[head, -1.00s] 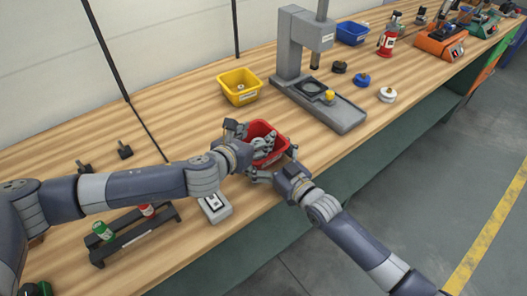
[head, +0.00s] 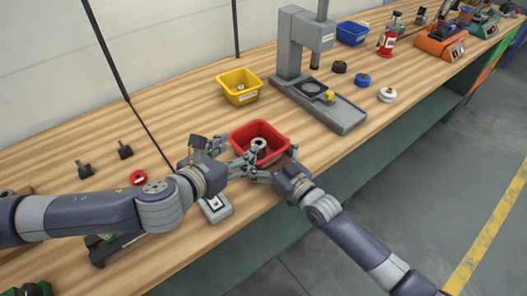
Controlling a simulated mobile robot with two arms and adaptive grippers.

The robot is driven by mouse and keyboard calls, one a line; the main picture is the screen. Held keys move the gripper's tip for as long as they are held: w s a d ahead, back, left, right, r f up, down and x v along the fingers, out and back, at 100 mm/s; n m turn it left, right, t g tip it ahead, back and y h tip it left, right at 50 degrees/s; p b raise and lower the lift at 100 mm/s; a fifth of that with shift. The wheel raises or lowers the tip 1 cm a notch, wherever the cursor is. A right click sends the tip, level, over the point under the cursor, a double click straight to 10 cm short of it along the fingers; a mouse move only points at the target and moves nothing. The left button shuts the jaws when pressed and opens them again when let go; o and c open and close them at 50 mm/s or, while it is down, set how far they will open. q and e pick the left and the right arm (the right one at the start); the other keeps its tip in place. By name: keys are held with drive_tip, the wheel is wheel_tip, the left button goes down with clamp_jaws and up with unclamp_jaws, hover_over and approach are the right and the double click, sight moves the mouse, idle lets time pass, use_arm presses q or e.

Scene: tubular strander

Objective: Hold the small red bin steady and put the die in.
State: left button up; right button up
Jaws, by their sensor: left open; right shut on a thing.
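The small red bin (head: 240,133) stands on the bench near its front edge. The die (head: 259,144), a grey ring with a dark hole, lies inside it. My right gripper (head: 270,166) is at the bin's near side, shut on the bin; the exact contact is partly hidden by the fingers. My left gripper (head: 233,152) is open and empty, just left of the bin, with one finger reaching in front of the bin's near wall.
A yellow bin (head: 240,97) stands behind the red bin. A grey press (head: 338,118) is to the right. A small grey device (head: 217,207) lies close under my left gripper. A red-topped item (head: 138,177) and two black pieces (head: 125,151) are at the left.

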drive_tip(key=o, duration=0.8)
drive_tip(key=shift+r, duration=0.1)
drive_tip(key=shift+c, duration=0.2)
drive_tip(key=v, duration=1.2)
